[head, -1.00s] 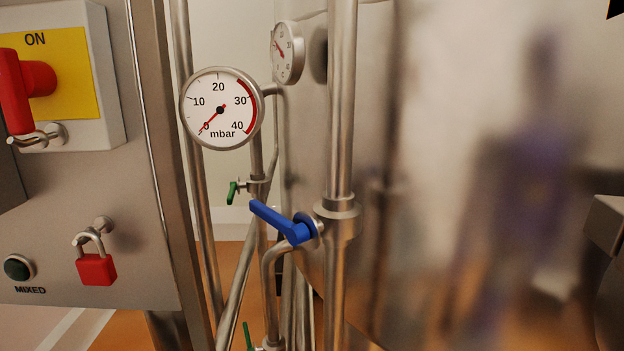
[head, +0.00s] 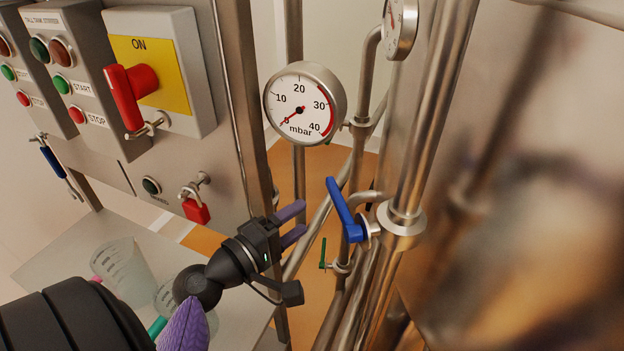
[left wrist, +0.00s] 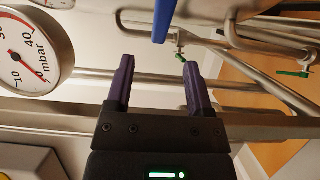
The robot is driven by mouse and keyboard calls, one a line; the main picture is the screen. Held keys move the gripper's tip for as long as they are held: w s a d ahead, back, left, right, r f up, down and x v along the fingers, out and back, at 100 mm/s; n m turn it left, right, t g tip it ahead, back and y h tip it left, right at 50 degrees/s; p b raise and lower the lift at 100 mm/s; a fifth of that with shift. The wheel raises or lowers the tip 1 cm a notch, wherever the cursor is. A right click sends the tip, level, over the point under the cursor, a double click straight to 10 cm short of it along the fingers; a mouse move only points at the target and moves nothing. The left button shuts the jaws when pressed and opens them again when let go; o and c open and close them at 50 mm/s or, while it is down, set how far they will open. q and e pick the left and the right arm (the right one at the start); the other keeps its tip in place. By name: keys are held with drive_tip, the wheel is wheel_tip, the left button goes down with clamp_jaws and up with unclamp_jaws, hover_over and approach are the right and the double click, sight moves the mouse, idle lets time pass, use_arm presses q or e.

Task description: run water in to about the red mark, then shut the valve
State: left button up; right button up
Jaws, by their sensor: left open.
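The blue valve lever (head: 340,210) sits on a steel pipe fitting right of centre in the head view and slants up to the left. My left gripper (head: 303,222) is open and empty, just left of the lever and apart from it. In the left wrist view the blue lever (left wrist: 163,20) lies ahead of the two purple fingers (left wrist: 157,68), roughly in line with the gap between them. The mbar gauge (head: 303,103) has its needle near 0 and a red band at the high end. I cannot make out a separate red level mark. My right gripper is not in view.
The shiny tank (head: 540,190) fills the right side. A control box with a red switch (head: 135,90) and a red padlock (head: 196,208) are at left. Clear jugs (head: 125,268) stand on a table (head: 60,250) lower left. Small green-handled valves (head: 323,253) sit among the pipes.

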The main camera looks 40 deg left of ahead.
sight(331, 199)
use_arm(q)
drive_tip(key=w, duration=0.3)
drive_tip(key=w+d+p, duration=0.1)
drive_tip(key=w, duration=0.2)
drive_tip(key=w+p, duration=0.1)
drive_tip(key=w, duration=0.2)
drive_tip(key=shift+w+d, duration=0.25)
drive_tip(key=shift+d, duration=0.05)
drive_tip(key=shift+f, duration=0.1)
clamp_jaws()
idle(0.7)
